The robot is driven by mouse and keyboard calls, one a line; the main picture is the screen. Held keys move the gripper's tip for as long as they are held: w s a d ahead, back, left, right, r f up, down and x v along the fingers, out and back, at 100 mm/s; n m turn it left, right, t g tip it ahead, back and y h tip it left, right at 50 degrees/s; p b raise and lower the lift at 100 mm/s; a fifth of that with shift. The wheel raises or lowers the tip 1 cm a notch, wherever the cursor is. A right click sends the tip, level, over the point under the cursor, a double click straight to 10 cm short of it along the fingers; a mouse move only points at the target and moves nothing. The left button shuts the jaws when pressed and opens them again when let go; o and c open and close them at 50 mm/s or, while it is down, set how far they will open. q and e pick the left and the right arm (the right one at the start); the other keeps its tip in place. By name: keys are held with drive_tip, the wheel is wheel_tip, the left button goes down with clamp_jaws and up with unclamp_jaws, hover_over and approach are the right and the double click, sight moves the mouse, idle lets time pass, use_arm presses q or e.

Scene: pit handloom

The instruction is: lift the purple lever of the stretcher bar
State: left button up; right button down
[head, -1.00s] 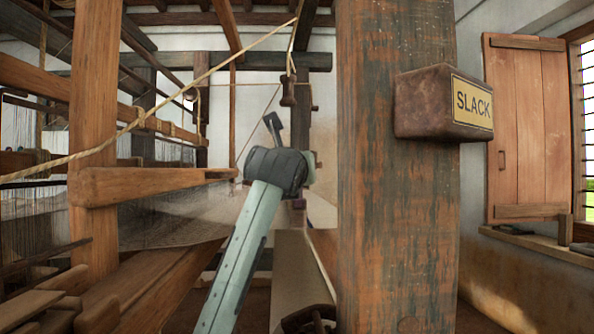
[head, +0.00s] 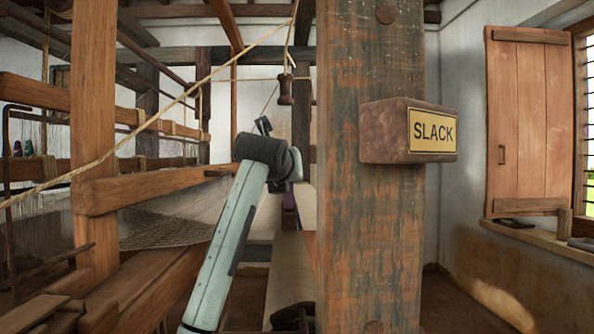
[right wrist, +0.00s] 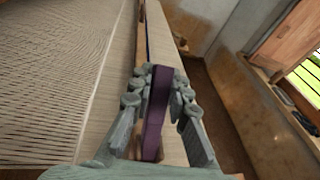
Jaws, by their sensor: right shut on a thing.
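The purple lever (right wrist: 157,105) stands between the two fingers of my right gripper (right wrist: 158,92) in the right wrist view. The gripper is shut on it, with a finger on each side. The lever's lower end is partly hidden by the gripper. In the head view a small purple piece (head: 289,216) shows beyond my grey-green arm; I cannot tell whether it is the same lever. My left gripper is not in view.
A thick wooden post (head: 372,235) with a box marked SLACK (head: 385,135) stands close in front, right of my arm. The loom frame (head: 95,120) and a slanting rope (head: 160,111) are at the left. Stretched pale threads (right wrist: 50,70) lie left of the lever.

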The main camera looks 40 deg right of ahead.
drive_tip(key=shift+a, duration=0.1)
drive_tip(key=c, duration=1.4)
unclamp_jaws()
drive_tip(key=shift+c, duration=0.2)
drive_tip(key=shift+a, duration=0.15)
drive_tip(key=f+v, duration=0.3)
drive_tip(key=v, duration=1.1)
drive_tip(key=shift+s+a+r, duration=0.25)
drive_tip(key=shift+s+a, duration=0.15)
drive_tip(key=shift+a, duration=0.05)
drive_tip(key=shift+w+d, duration=0.1)
drive_tip(key=shift+d, duration=0.05)
